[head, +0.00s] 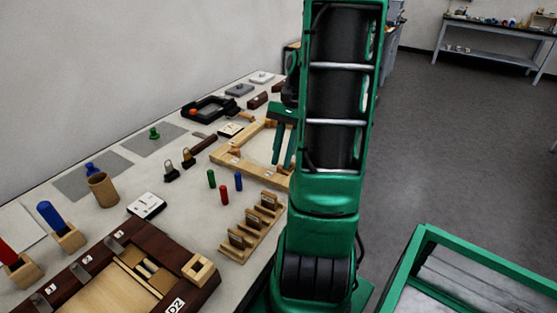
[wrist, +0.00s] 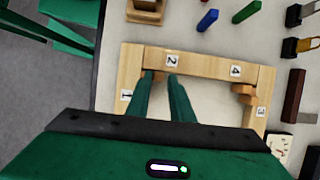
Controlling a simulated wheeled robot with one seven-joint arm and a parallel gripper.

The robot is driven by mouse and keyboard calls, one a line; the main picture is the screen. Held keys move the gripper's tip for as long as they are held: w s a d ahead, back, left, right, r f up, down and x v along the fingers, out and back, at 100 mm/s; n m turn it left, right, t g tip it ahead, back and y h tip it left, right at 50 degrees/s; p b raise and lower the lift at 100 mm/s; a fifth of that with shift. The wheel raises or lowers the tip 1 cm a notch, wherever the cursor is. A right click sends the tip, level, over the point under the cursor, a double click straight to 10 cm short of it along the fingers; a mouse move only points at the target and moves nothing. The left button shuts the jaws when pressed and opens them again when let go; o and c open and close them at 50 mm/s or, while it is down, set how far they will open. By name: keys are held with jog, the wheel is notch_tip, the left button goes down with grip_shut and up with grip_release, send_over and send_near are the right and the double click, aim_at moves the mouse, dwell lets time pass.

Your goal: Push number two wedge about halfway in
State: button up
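A light wooden square frame (wrist: 207,58) lies on the table, with number labels 1 to 4 at its joints. It also shows in the head view (head: 228,160), partly behind my arm. In the wrist view the label 2 (wrist: 172,60) is on the far rail. A small brown wooden piece, probably the number two wedge (wrist: 159,76), shows at the inner corner beside it, mostly hidden by my fingers. My gripper (wrist: 161,78) points down at this corner with its two green fingers apart. I cannot tell whether a finger touches the wedge. In the head view my gripper (head: 284,143) is over the frame.
Small wedge pieces (wrist: 244,92) sit at the inner corner by label 4. A blue peg (wrist: 208,20) and a green peg (wrist: 246,12) stand beyond the frame. Padlocks (wrist: 298,46) and a dark bar (wrist: 293,95) lie to the right. The frame's middle is clear.

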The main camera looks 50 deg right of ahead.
jog(key=shift+a+f, duration=0.2)
jog(key=shift+f, duration=0.3)
